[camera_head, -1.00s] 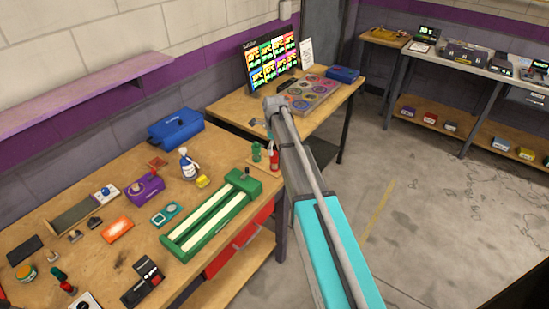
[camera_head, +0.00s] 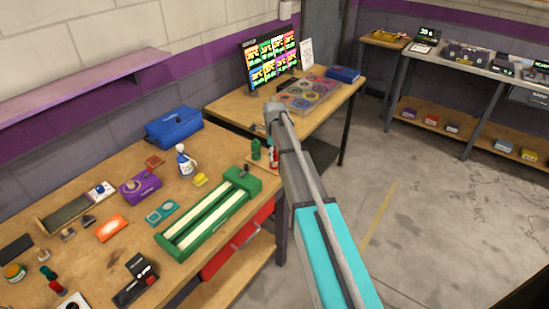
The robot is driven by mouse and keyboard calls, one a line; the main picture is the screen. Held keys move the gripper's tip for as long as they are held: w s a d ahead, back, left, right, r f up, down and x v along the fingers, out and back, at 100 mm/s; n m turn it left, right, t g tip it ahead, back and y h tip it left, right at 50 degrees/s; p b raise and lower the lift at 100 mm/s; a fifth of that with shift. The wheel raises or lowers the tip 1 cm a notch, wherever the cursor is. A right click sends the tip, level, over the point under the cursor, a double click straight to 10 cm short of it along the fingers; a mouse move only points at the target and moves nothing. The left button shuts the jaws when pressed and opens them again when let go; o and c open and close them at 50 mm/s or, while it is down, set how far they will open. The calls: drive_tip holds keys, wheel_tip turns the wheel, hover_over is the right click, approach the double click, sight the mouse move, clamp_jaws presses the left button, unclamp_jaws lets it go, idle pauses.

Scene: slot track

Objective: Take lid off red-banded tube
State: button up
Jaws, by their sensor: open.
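A small green upright piece (camera_head: 256,149) and a red piece (camera_head: 273,157) stand close together on a small pale base at the right end of the wooden workbench (camera_head: 180,268), beside my arm. Near the front left of the bench is a small dark green piece with a red end (camera_head: 54,283). These are too small to tell which is the red-banded tube, and no lid can be made out. My arm rises from the lower right across the middle; my gripper cannot be made out and appears hidden behind the arm.
A green track (camera_head: 208,218) with pale strips lies on the bench, with a spray bottle (camera_head: 186,161), purple box (camera_head: 140,187) and blue case (camera_head: 174,127) behind or left. A second table (camera_head: 222,108) holds a screen (camera_head: 271,57). The floor at right is clear.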

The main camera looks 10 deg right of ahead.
drive_tip(key=shift+f, duration=0.15)
idle(0.5)
drive_tip(key=c, duration=0.8)
